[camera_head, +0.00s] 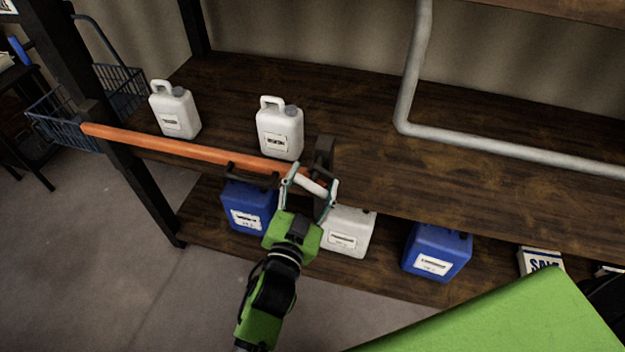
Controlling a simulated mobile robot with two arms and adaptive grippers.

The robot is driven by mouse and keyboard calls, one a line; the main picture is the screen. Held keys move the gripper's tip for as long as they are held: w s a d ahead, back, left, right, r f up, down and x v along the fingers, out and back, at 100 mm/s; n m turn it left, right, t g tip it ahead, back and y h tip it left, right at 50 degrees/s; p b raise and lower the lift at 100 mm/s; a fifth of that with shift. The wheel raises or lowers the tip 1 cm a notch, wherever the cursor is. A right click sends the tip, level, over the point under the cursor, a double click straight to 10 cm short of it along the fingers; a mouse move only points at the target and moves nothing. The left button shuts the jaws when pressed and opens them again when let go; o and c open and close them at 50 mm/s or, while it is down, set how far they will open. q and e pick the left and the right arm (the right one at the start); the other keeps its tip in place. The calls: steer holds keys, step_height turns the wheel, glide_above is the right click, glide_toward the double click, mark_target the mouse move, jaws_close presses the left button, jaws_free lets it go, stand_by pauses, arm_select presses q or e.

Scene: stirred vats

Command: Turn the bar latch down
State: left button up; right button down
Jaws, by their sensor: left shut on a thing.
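An orange bar (185,148) runs along the front edge of the upper shelf, from the left post to a dark bracket (323,158) near the middle. A short pale handle (311,185) shows below the bar's right end, beside the bracket, and slopes down to the right. My left gripper (311,187) reaches up from below and is shut on this handle, with a finger on either side. The join between handle and bracket is partly hidden by the fingers. My right gripper is not in view.
White jugs (280,130) (176,110) stand on the upper shelf (360,165) behind the bar. A grey pipe (408,90) bends across the right. A wire basket (62,112) hangs left.

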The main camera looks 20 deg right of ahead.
arm_select(q)
steer(key=m, duration=0.6)
steer(key=shift+w+r, duration=0.1)
steer(key=shift+r, duration=0.15)
steer(key=m, duration=0.5)
steer(key=shift+r+m, duration=0.1)
steer(key=shift+m, duration=0.2)
steer(key=o, duration=1.1)
steer(key=shift+f, duration=0.2)
steer(key=shift+s+a, duration=0.25)
steer(key=shift+s, duration=0.1)
steer(key=v, duration=1.1)
